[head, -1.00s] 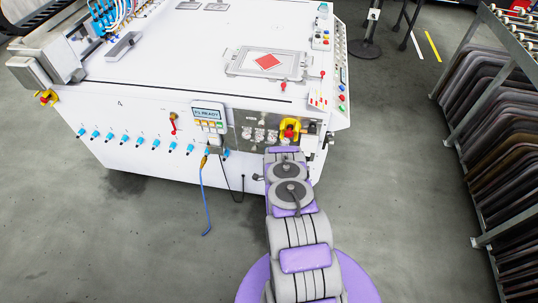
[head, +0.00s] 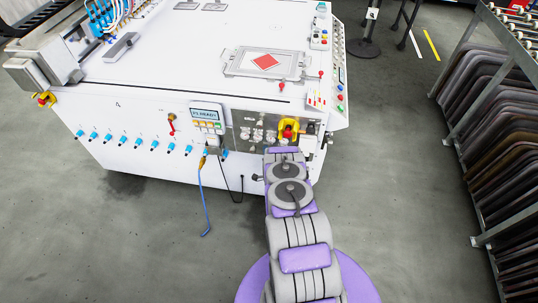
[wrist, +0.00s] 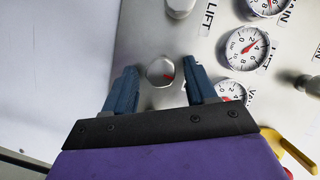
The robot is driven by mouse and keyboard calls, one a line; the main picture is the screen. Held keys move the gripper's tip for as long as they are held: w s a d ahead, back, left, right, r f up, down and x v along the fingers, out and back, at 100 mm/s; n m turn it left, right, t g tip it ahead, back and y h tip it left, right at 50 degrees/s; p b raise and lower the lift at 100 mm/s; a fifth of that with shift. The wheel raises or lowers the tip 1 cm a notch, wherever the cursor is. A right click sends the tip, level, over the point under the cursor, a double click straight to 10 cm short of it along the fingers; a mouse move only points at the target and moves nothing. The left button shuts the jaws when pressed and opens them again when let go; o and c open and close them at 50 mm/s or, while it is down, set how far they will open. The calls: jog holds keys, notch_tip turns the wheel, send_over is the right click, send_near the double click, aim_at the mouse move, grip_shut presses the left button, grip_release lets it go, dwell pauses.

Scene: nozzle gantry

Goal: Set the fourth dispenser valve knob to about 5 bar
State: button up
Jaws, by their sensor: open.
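In the wrist view a round metal knob (wrist: 160,72) with a red mark on its lower right side sits on a brushed metal panel. My gripper (wrist: 160,66) is open, with one dark blue finger on each side of the knob. I cannot tell whether the fingers touch it, or whether it is the fourth dispenser knob. A dial gauge (wrist: 247,47) with a red needle is to its right, and another gauge (wrist: 231,92) is partly hidden behind the right finger. In the head view my arm reaches the front panel (head: 243,122); my gripper cannot be made out.
Another knob (wrist: 180,6) is above, and a metal fitting (wrist: 305,83) stands out at the right. The white machine (head: 160,75) has a row of blue-ended fittings (head: 123,142) along its front. A blue cable (head: 202,200) hangs to the floor. A rack (head: 480,130) stands right.

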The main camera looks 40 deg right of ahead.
jog(key=p+v, duration=0.4)
jog(key=v, duration=1.3)
jog(key=shift+s+f, duration=0.1)
